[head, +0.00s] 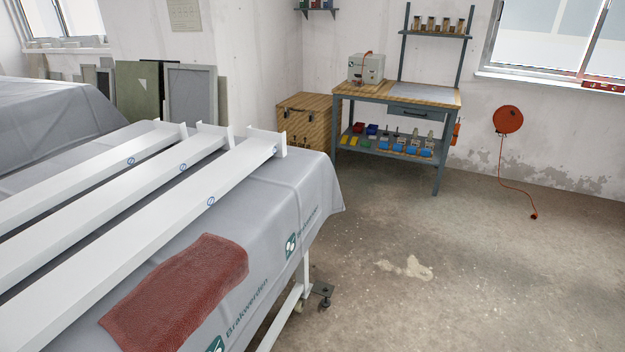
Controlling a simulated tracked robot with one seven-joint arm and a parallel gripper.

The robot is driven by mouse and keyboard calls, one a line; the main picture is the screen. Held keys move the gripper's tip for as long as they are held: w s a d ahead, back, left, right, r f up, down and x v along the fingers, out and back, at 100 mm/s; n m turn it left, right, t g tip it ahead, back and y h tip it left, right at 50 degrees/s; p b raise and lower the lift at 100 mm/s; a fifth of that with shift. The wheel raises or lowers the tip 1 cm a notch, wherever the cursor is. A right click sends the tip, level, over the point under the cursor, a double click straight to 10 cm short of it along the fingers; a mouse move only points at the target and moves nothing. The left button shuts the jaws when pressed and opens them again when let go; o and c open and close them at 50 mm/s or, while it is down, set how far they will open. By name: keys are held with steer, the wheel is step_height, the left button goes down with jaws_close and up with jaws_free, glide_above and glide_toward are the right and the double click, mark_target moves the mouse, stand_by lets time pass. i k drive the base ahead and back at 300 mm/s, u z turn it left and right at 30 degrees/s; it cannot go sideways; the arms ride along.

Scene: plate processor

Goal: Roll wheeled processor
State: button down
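No thing in view is plainly the wheeled processor. A large machine or table under a grey cover (310,180) fills the left foreground, and its body is hidden by the cover. A white leg and lower rail (290,305) show below the cover's right side. A dark foot or caster (322,290) stands on the floor by that leg; I cannot tell if it is a wheel. Several white beams (150,208) and a red cloth (180,290) lie on top of the cover. My gripper is not in view.
A second covered bulk (50,115) stands at the far left. A workbench (440,97) with a small grey machine (366,67) stands at the back wall, beside a wooden cabinet (305,120). An orange reel (508,120) hangs on the wall, its cord reaching the floor. The concrete floor (470,250) at right is clear.

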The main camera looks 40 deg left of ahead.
mark_target(275, 213)
steer(key=u, duration=0.5)
steer(key=i, duration=1.3)
steer(key=u, duration=0.55)
steer(key=k, duration=0.9)
steer(key=u, duration=0.2)
steer(key=i, duration=0.9)
steer(key=z, duration=0.1)
